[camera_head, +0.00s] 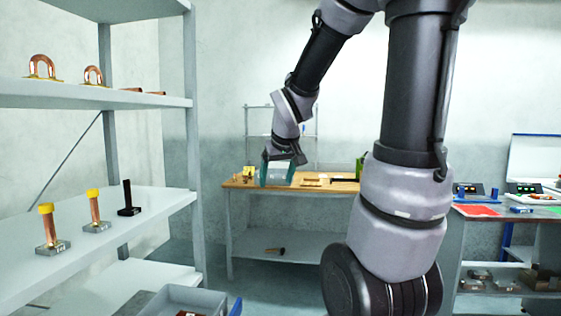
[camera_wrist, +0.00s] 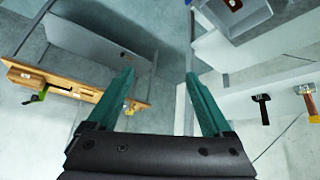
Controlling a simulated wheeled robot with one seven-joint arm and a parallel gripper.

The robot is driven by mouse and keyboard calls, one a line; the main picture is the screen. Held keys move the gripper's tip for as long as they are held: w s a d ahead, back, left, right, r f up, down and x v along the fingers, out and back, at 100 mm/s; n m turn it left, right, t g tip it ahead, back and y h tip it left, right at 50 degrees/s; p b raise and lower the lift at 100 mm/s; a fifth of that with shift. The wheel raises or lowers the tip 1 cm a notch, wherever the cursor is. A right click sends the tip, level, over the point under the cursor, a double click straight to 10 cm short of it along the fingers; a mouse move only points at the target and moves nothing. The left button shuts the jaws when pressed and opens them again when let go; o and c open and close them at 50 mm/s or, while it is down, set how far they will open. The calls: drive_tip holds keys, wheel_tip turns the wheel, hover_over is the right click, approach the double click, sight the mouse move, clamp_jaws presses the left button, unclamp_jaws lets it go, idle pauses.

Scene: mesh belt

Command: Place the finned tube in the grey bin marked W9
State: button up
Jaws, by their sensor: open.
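My gripper (camera_head: 278,174) has teal fingers and is in front of the wooden workbench in the head view. In the wrist view my gripper (camera_wrist: 160,85) is spread open with nothing between its fingers. A grey bin (camera_head: 208,297) stands low at the bottom of the head view, partly cut off. What looks like the same grey bin (camera_wrist: 211,17) is at the top of the wrist view, with a small brown piece inside. No W9 mark is readable. I cannot tell any thing for sure as the finned tube; fins are too small to make out.
The left shelf (camera_head: 160,199) holds upright pieces: copper-coloured ones with yellow ends (camera_head: 48,226) and a black one (camera_head: 128,200). Copper U-bends (camera_head: 42,67) stand on the upper shelf. The wooden bench (camera_head: 236,183) is behind; a counter with devices is at right.

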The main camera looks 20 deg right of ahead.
drive_tip(key=s+a+r+m+y, duration=0.1)
drive_tip(key=s+a+r+m, duration=0.1)
drive_tip(key=s, duration=0.6)
drive_tip(key=s+a+r+m+y, duration=0.2)
drive_tip(key=s+a+r, duration=0.1)
drive_tip(key=s+r, duration=0.2)
drive_tip(key=s, duration=0.2)
drive_tip(key=shift+s+a, duration=0.35)
drive_tip(key=shift+o, duration=1.3)
